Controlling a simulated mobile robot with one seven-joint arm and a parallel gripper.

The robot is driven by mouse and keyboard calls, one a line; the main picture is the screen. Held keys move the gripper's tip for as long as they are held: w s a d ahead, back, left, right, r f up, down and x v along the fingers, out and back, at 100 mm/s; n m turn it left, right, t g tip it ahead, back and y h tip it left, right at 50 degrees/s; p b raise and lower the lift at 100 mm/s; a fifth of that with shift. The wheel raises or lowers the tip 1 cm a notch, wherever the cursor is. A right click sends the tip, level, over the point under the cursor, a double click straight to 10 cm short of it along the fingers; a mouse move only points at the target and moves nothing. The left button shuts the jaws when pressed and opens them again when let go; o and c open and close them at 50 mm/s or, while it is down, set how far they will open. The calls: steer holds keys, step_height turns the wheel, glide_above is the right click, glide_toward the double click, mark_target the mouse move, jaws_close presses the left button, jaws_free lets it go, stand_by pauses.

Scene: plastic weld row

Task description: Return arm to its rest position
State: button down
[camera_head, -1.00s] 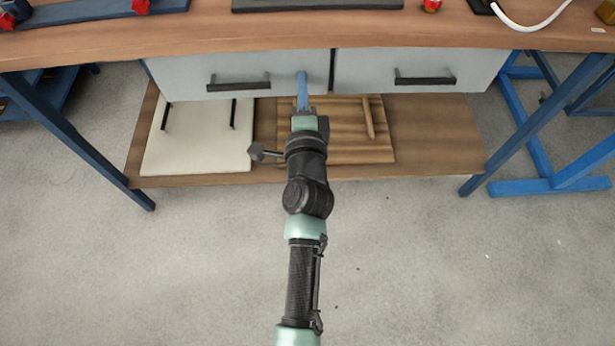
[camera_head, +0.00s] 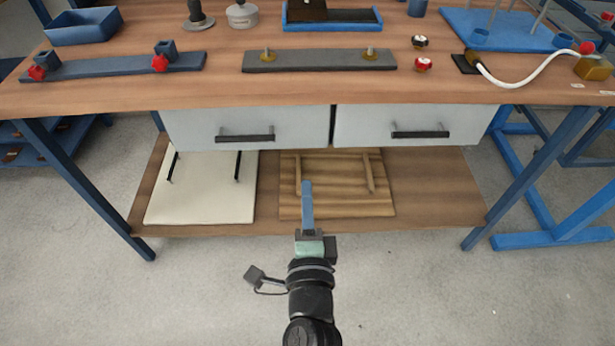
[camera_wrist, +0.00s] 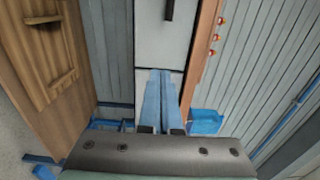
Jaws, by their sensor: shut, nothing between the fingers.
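My gripper (camera_head: 307,205) is shut and empty, with its blue fingers held together. In the head view it reaches out from the bottom of the picture, in front of the workbench's lower shelf. The wooden board (camera_head: 345,205) on that shelf shows behind the fingers. In the wrist view the two blue fingers of my gripper (camera_wrist: 159,95) lie side by side, in front of a pale drawer front (camera_wrist: 160,45).
The workbench top (camera_head: 225,85) carries clamps, bars and a blue tray (camera_head: 82,26). Two drawers with black handles, the left (camera_head: 290,140) and right (camera_head: 375,125), look closed. A white board (camera_head: 205,205) lies on the shelf. The grey floor (camera_head: 180,300) around my arm is clear.

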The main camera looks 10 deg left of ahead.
steer(key=shift+s+d, duration=0.1)
steer(key=shift+s, duration=0.1)
steer(key=w+d+r+n+t, duration=0.15)
steer(key=r+n, duration=0.35)
steer(key=r, duration=0.8)
steer(key=w+r+n+t, duration=0.2)
steer(key=r+n+t, duration=0.15)
steer(key=r, duration=0.95)
steer(key=s+d+r+n+t+h+p, duration=0.1)
steer(key=s+d+r+n+t+h, duration=0.2)
steer(key=r, duration=0.6)
steer(key=s+d+r+n+p, duration=0.1)
steer(key=s+d+r, duration=0.1)
steer(key=s+r, duration=0.5)
steer(key=s+d+r+n+t+h, duration=0.2)
steer(key=d+r, duration=0.1)
steer(key=r, duration=0.8)
step_height(320, 180, up, 30)
steer(key=p, duration=3.1)
steer(key=shift+w+a, duration=0.25)
steer(key=shift+a, duration=0.15)
steer(key=shift+r, duration=0.1)
